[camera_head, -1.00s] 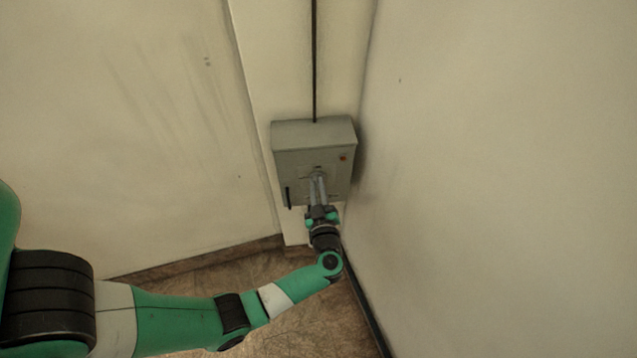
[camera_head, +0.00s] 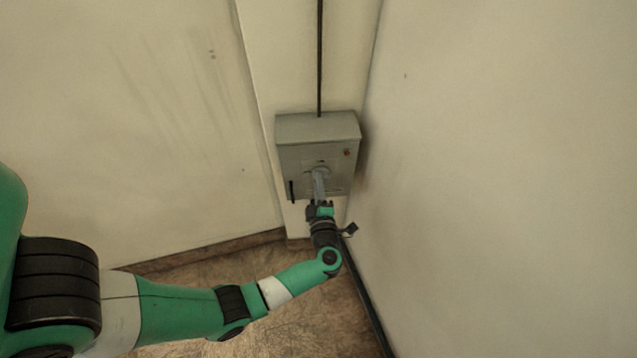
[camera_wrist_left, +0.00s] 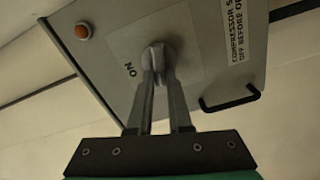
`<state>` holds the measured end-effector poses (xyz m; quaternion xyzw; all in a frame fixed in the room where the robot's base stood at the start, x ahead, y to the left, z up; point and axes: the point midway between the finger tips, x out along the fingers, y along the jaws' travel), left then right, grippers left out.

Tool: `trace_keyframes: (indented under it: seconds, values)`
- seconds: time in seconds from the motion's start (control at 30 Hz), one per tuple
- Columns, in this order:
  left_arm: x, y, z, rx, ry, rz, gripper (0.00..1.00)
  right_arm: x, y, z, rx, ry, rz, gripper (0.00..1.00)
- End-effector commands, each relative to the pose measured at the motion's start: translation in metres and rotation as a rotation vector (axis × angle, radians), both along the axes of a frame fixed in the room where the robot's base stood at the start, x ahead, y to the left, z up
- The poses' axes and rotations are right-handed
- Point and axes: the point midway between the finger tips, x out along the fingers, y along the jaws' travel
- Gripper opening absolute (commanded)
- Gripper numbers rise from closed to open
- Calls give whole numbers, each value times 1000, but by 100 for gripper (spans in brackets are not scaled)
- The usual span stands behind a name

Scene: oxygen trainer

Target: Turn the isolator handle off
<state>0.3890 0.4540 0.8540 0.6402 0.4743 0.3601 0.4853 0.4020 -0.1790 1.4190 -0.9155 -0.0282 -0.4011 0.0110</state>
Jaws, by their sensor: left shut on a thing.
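The isolator is a grey box (camera_head: 305,130) on the wall near the corner. In the left wrist view its front panel (camera_wrist_left: 110,45) fills the upper part and looks tilted. My left gripper (camera_head: 320,172) reaches up to the middle of the front; its two fingers converge in the left wrist view (camera_wrist_left: 158,65). They are shut on the grey isolator handle (camera_wrist_left: 158,49), which the fingertips mostly hide. An "ON" label (camera_wrist_left: 130,70) shows beside the handle. My right gripper is not in view.
An orange-red button (camera_wrist_left: 83,31) sits near one panel corner. A black bar-shaped pull (camera_wrist_left: 230,99) and a printed compressor label (camera_wrist_left: 240,35) are on the front. A cable (camera_head: 319,60) runs up from the box. A bare wall (camera_head: 500,180) stands close on the right.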

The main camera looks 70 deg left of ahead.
Motion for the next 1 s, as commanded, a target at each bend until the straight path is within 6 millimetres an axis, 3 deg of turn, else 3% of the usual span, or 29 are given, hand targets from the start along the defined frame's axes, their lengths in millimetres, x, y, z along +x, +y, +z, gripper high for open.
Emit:
trace_keyframes:
  seconds: [0.4,1.0]
  values:
    - [0,0,-4,-71,-230,-1,0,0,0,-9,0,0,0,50]
    - [0,0,-4,-86,-277,-1,0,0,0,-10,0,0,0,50]
